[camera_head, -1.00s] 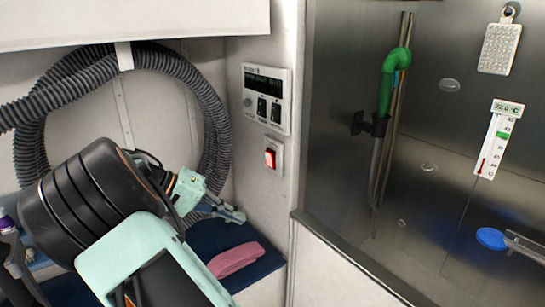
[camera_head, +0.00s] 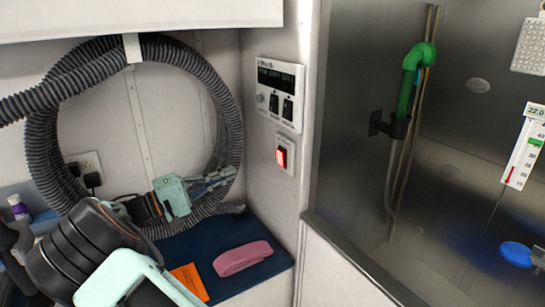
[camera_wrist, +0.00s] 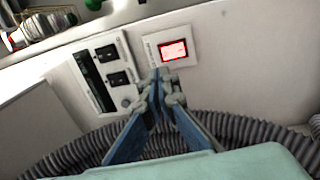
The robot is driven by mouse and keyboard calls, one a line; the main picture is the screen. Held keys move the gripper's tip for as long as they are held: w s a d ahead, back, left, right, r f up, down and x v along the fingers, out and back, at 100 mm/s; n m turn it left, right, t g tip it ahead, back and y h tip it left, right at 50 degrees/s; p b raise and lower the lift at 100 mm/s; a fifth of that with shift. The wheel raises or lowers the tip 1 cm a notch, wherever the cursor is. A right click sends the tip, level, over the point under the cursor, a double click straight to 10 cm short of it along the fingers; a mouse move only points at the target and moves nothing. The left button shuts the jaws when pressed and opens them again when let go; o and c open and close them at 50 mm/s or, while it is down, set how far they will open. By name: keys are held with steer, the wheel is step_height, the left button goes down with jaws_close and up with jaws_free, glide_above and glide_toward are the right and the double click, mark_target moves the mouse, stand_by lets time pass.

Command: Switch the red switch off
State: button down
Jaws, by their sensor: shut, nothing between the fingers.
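The red switch (camera_head: 282,156) is a small lit red rocker in a white plate on the wall, below the dryer control panel. In the wrist view the lit switch (camera_wrist: 174,50) shows just above and right of my fingertips. My gripper (camera_head: 226,176) is shut and empty, to the left of the switch and a little lower in the head view. It also shows in the wrist view (camera_wrist: 158,76), its fingertips together. The fingertips overlap the lower left edge of the switch plate there; I cannot tell whether they touch it.
A control panel (camera_head: 279,94) with a display and two black rockers is above the switch. A grey ribbed hose (camera_head: 44,150) coils behind my arm. A pink towel (camera_head: 243,258) and an orange item (camera_head: 189,282) lie on the blue surface (camera_head: 215,237). A steel wall stands right.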

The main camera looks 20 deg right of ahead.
mark_target(281, 152)
steer(key=shift+d, duration=0.15)
steer(key=p+x, duration=0.2)
steer(key=x, duration=1.1)
steer(key=shift+d, duration=0.4)
steer(key=shift+w+d+r+y+p, duration=0.15)
steer(key=shift+d+r+y+p, duration=0.2)
steer(key=shift+d+y, duration=0.2)
steer(key=shift+a+f, duration=0.15)
